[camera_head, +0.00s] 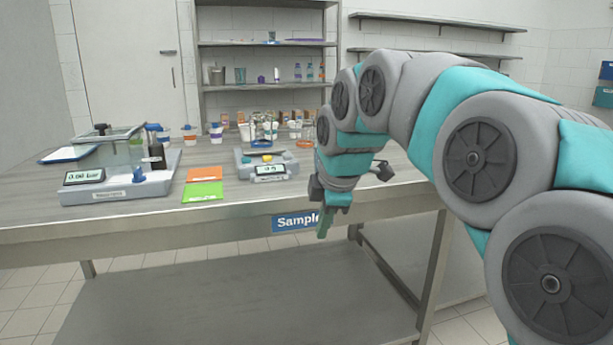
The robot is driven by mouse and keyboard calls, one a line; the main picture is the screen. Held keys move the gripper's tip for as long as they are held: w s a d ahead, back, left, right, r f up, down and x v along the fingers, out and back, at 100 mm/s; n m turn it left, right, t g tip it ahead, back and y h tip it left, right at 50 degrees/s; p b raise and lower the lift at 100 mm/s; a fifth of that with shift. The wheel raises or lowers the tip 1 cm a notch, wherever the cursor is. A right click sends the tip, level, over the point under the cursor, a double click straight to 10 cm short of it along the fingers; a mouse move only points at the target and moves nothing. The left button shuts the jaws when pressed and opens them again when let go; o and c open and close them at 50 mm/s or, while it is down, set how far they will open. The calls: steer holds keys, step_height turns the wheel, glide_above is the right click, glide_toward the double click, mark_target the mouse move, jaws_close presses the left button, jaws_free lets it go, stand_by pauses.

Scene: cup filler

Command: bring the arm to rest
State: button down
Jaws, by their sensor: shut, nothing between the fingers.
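My arm comes in from the right edge, arches up and bends down at the wrist. My gripper (326,222) points downward at the front edge of the table, in front of the blue "Sample" label (294,222), and covers the label's right end. The gripper's fingers are shut and hold nothing. Whether they touch the table edge cannot be told from this view.
Several cups and bottles stand at the back. Shelves (265,87) rise behind. The table's front middle is clear.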

steer(key=s+d+f+m+g, duration=0.2)
steer(key=s+d+f+m, duration=0.2)
steer(key=s, duration=0.7)
steer(key=s+d+f+m+g+h, duration=0.1)
steer(key=s+d+f+m, duration=0.3)
steer(key=s+f+m, duration=0.5)
steer(key=s+d+f+m+g, duration=0.3)
steer(key=s+f+m, duration=0.3)
steer(key=s, duration=0.8)
step_height(320, 180, down, 2)
steer(key=shift+s+d+f+h, duration=0.1)
steer(key=shift+s+d+h, duration=0.1)
steer(key=shift+d+h, duration=0.25)
